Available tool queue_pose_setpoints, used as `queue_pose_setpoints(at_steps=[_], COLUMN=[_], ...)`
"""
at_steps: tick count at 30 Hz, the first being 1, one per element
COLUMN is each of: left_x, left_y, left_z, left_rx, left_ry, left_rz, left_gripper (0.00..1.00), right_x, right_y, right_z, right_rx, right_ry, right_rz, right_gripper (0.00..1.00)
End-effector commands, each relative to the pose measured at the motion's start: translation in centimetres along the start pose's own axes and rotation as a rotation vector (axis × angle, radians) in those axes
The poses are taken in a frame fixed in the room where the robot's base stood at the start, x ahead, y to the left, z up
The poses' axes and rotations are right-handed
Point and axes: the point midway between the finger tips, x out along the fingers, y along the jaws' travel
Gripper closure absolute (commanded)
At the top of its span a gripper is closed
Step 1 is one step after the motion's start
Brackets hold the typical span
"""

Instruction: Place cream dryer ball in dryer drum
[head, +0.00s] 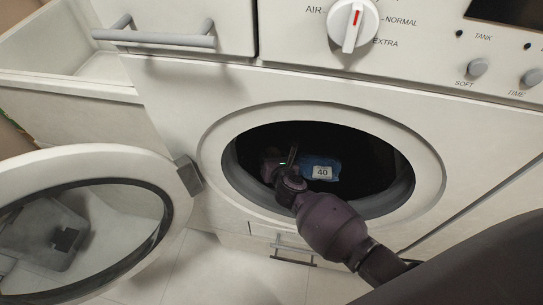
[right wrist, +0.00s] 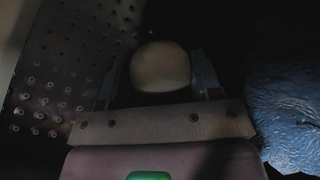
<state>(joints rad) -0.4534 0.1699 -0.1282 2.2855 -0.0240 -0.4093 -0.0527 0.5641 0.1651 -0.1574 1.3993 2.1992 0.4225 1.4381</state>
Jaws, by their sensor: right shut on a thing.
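The cream dryer ball (right wrist: 160,67) shows in the right wrist view as a pale round thing between the two fingers of my right gripper (right wrist: 161,78). The gripper is shut on it, and the picture is dark. In the head view my right arm reaches through the round door opening, and my right gripper (head: 285,163) is inside the dark dryer drum (head: 375,160). The ball cannot be made out there. The drum's perforated metal wall (right wrist: 45,90) shows at the left of the right wrist view. My left gripper is not in view.
A blue cloth with a white "40" tag (head: 321,172) lies in the drum, right of my gripper; its fuzzy surface (right wrist: 285,110) fills the right side of the wrist view. The round door (head: 20,170) hangs open at the left. A dial (head: 352,25) is above.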

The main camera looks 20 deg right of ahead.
Motion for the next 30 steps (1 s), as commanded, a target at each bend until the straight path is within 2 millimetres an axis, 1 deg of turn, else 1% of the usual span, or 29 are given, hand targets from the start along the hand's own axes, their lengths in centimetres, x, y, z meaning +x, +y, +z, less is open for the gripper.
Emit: queue_pose_setpoints(at_steps=[1, 3, 10, 11, 12, 13, 20, 23, 26, 30], left_x=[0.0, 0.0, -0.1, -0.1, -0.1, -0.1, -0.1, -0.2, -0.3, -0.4], left_y=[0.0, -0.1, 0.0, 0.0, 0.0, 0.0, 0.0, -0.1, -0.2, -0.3], left_z=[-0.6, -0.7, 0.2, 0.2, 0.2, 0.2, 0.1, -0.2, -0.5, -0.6], left_rx=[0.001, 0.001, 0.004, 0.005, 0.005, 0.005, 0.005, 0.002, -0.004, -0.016], left_ry=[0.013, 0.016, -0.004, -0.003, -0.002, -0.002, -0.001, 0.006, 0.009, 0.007], left_rz=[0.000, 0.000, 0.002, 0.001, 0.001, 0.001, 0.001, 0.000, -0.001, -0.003], left_gripper=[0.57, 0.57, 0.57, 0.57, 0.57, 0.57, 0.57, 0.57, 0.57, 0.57], right_x=[0.0, 0.0, 0.1, 0.1, 0.1, 0.1, 0.1, 0.0, -0.8, -2.7], right_y=[0.0, 0.1, -0.1, -0.1, 0.0, 0.0, 0.0, 0.1, 0.1, 0.2], right_z=[0.1, 0.3, -0.2, -0.2, -0.1, -0.1, 0.0, 0.5, 0.5, 0.8], right_rx=[0.000, 0.000, 0.001, 0.000, 0.000, 0.000, 0.000, 0.000, 0.002, 0.004], right_ry=[-0.001, -0.002, 0.000, -0.001, -0.001, -0.002, -0.002, -0.004, -0.004, -0.007], right_rz=[0.000, 0.000, 0.000, 0.000, 0.000, 0.001, 0.000, 0.001, 0.001, 0.002], right_gripper=[0.65, 0.65, 0.65, 0.39, 0.32, 0.31, 0.31, 0.31, 0.31, 0.31])
